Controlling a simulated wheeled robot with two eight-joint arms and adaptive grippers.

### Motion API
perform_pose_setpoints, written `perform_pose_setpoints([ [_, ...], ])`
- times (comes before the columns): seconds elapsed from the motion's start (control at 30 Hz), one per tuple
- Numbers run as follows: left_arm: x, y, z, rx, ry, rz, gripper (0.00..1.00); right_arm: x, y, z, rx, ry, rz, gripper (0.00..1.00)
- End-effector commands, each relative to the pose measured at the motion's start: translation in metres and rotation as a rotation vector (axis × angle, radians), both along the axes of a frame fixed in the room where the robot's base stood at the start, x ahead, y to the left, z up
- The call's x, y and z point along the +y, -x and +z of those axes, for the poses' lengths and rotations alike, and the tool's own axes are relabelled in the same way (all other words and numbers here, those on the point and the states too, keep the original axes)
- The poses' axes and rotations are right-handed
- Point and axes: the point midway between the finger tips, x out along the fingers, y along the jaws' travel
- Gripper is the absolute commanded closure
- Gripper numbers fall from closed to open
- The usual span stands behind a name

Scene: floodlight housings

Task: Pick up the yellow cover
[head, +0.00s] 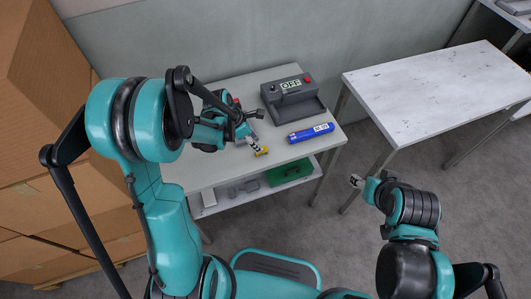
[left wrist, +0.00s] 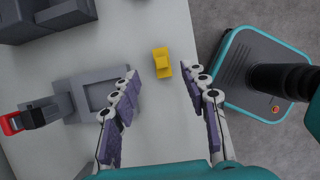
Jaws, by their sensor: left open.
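The small yellow cover (head: 262,151) lies on the grey table near its front edge. In the left wrist view the yellow cover (left wrist: 162,64) sits beyond the fingertips, roughly in line with the gap between them. My left gripper (head: 254,144) is close to it, and the gripper's fingers (left wrist: 162,88) are spread with nothing between them. A grey housing-like fixture (left wrist: 92,92) with a red-tipped handle is left of the cover; my arm hides much of it in the head view. My right gripper (head: 357,182) hangs off the table's right side; its jaws are too small to read.
On the table (head: 215,171) are a grey device with an OFF display (head: 292,97) and a blue cylinder (head: 311,133). A green case (head: 290,171) lies on the lower shelf. A bare white table (head: 430,95) stands right. Cardboard boxes (head: 40,110) are stacked left.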

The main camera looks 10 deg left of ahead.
Motion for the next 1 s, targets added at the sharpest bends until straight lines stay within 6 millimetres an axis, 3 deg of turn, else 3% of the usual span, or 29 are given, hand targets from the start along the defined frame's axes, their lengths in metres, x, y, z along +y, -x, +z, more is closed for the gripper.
perform_pose_setpoints([
  [0.47,-0.021,-0.009,-0.059,-0.002,-0.002,-0.004,0.55,0.000,0.000,-0.030,0.000,0.000,0.000,0.47],
  [0.73,-0.023,-0.011,-0.061,-0.002,-0.003,-0.003,0.55,0.000,0.000,-0.029,0.000,0.000,0.000,0.47],
  [0.9,-0.023,-0.011,-0.061,-0.002,-0.003,-0.003,0.95,0.000,0.000,-0.029,0.000,0.000,0.000,0.47],
  [1.0,-0.023,-0.011,-0.061,-0.003,-0.003,-0.004,0.95,0.000,0.000,-0.029,0.000,0.000,0.000,0.47],
])
